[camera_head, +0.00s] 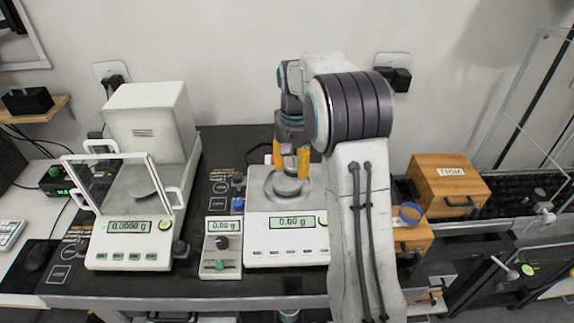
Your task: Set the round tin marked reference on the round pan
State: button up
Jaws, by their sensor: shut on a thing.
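My gripper (290,172), with two yellow fingers, points down over the middle balance and is shut on a small grey round tin (288,184). No marking on the tin can be read at this size. The tin is low over the round metal pan (287,199); I cannot tell whether it touches the pan. The pan belongs to the white balance (262,226), whose display seems to read 0.00 g or 0.60 g. My arm hides the balance's right side.
An analytical balance (128,259) with a glass shield stands at the left, reading about zero. A small grey unit (221,247) stands between the balances. A wooden box (447,178) and a blue-topped round container (410,213) are at the right. The wall is close behind.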

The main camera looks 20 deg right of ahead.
jog(key=p, duration=0.3)
send_over(287, 180)
jog(key=s, duration=0.1)
notch_tip(287, 180, down, 2)
jog(key=shift+f, duration=0.15)
jog(key=shift+w+f+p, duration=0.45)
jog(key=shift+w+p, duration=0.05)
jog(key=shift+f+p, duration=0.65)
jog(key=shift+p, duration=0.55)
jog(key=shift+f, duration=1.4)
jog(key=shift+f, duration=0.1)
jog(key=shift+f, duration=0.15)
jog(key=o, duration=1.1)
jog(key=shift+o, duration=0.2)
